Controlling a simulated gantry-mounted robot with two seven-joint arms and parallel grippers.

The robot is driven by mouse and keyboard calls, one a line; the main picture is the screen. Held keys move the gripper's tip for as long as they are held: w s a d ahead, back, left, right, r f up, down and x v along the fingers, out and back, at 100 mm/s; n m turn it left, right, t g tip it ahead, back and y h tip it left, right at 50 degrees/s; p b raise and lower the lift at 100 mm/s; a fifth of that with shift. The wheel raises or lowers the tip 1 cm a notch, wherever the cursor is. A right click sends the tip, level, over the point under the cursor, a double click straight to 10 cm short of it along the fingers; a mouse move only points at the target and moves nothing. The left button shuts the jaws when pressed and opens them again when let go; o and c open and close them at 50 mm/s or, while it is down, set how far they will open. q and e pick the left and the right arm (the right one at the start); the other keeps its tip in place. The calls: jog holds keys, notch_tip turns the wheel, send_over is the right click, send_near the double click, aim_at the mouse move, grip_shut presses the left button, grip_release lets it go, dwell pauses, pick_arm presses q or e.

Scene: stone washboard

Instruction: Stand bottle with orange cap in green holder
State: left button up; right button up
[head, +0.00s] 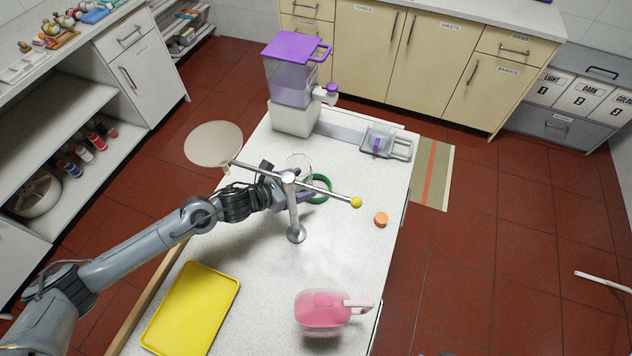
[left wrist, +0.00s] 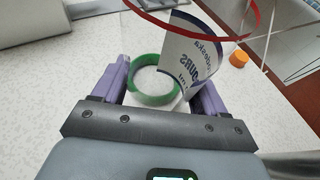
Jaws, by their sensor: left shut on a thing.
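A clear bottle (head: 298,162) shows faintly in the head view by my left gripper (head: 300,196), partly behind a metal stand. In the left wrist view the bottle's printed label (left wrist: 190,55) and red rim rise between the purple fingers of my left gripper (left wrist: 163,90), which is shut on it. The green holder (head: 319,188) is a ring at the gripper; it also shows in the wrist view (left wrist: 153,98) below the bottle. I cannot tell whether the bottle's base is inside it. An orange cap (head: 381,219) lies apart on the counter. My right gripper is out of view.
A metal stand (head: 296,234) with a yellow-tipped crossbar rises in front of the holder. A dispenser (head: 294,80) and a grey lidded box (head: 385,143) stand at the back. A yellow tray (head: 190,310) and a pink jug (head: 320,309) are in front.

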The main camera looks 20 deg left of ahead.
pick_arm(q)
jog(key=w+d, duration=0.1)
jog(key=w, duration=0.1)
jog(key=w+d, duration=0.1)
jog(key=w, duration=0.1)
jog(key=shift+w+d+b, duration=0.1)
jog(key=shift+d+b, duration=0.25)
jog(key=shift+w+d+f, duration=0.1)
jog(key=shift+w+f, duration=0.05)
jog(key=shift+f, duration=0.2)
notch_tip(320, 180, down, 2)
jog(key=shift+f+b, duration=0.25)
jog(key=shift+b, duration=0.6)
jog(key=shift+f, duration=0.25)
jog(key=shift+r, duration=0.1)
jog(key=shift+f+b, duration=0.25)
jog(key=shift+b, duration=0.05)
jog(key=o, duration=1)
jog(key=shift+r, duration=0.1)
